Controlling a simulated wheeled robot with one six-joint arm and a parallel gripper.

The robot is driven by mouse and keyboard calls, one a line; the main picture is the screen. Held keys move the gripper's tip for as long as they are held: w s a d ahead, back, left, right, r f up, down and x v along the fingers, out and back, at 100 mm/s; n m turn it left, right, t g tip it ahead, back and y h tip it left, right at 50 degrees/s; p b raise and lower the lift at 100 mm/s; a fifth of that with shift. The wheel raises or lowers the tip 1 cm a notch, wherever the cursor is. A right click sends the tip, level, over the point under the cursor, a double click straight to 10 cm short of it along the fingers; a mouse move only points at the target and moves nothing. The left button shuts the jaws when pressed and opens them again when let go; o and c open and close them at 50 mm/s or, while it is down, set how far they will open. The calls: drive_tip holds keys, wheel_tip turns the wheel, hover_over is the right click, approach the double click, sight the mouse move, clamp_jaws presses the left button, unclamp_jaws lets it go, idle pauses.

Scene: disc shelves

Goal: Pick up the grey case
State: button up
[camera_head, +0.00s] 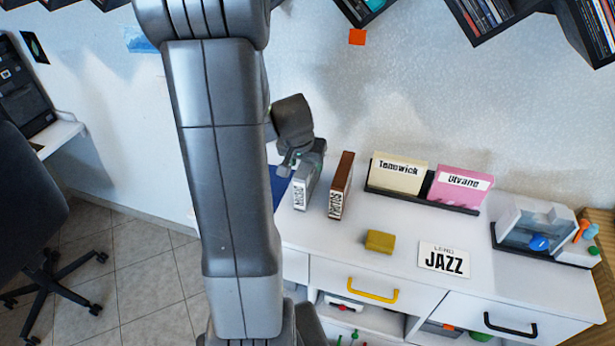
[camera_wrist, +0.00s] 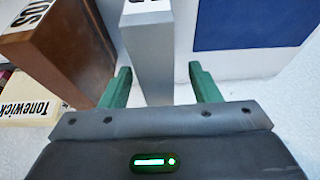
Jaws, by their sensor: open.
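The grey case (camera_head: 303,187) stands upright on the white cabinet top, left of a brown case (camera_head: 341,186). In the wrist view the grey case (camera_wrist: 150,50) stands between the two green fingers of my gripper (camera_wrist: 162,85), one finger on each side. A gap shows between each finger and the case, wider on the right. My gripper (camera_head: 290,165) is open at the grey case in the head view, and its fingers are partly hidden there. The brown case (camera_wrist: 62,45) is left of the grey case in the wrist view, close to the left finger.
A cream case (camera_head: 398,175) and a pink case (camera_head: 460,187) sit in a black holder. A yellow block (camera_head: 380,241) and a JAZZ card (camera_head: 444,260) lie in front. A dark blue panel (camera_wrist: 245,22) is beyond the right finger. Shelves hang above.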

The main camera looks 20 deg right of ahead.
drive_tip(key=shift+x, duration=1.65)
drive_tip(key=shift+s+d, duration=0.1)
drive_tip(key=shift+f+b, duration=0.3)
drive_tip(key=shift+b, duration=0.15)
drive_tip(key=shift+c, duration=0.3)
drive_tip(key=c, duration=1.1)
drive_tip(key=shift+c, duration=0.2)
